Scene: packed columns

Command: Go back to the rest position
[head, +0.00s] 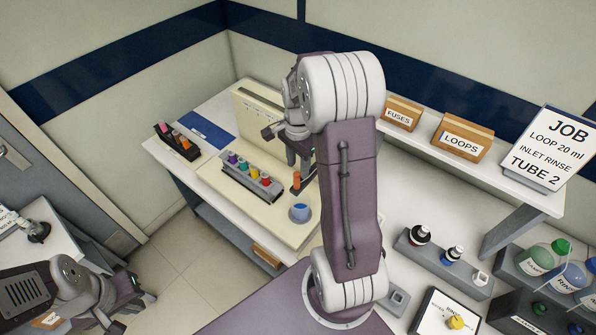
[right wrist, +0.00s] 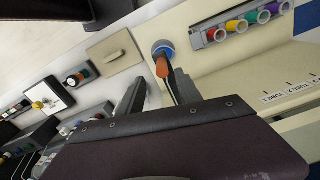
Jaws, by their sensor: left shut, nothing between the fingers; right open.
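My left gripper (head: 130,305) is low at the lower left of the head view, shut and empty, beside my left arm. My right arm rises through the middle of the head view and bends over the cream bench unit. My right gripper (head: 280,147) is open above that unit; its two dark fingers also show in the right wrist view (right wrist: 156,85). An orange-topped piece (head: 296,179) stands below it, near the blue round cup (head: 300,212). In the right wrist view the orange piece (right wrist: 162,68) appears close to one fingertip; I cannot tell whether they touch.
A rack of coloured caps (head: 252,178) sits on the cream unit. A small dark rack (head: 176,142) stands to its left. A shelf at the back right holds the FUSES box (head: 402,112), LOOPS box (head: 462,138) and job card (head: 546,150). Bottles (head: 540,258) stand at far right.

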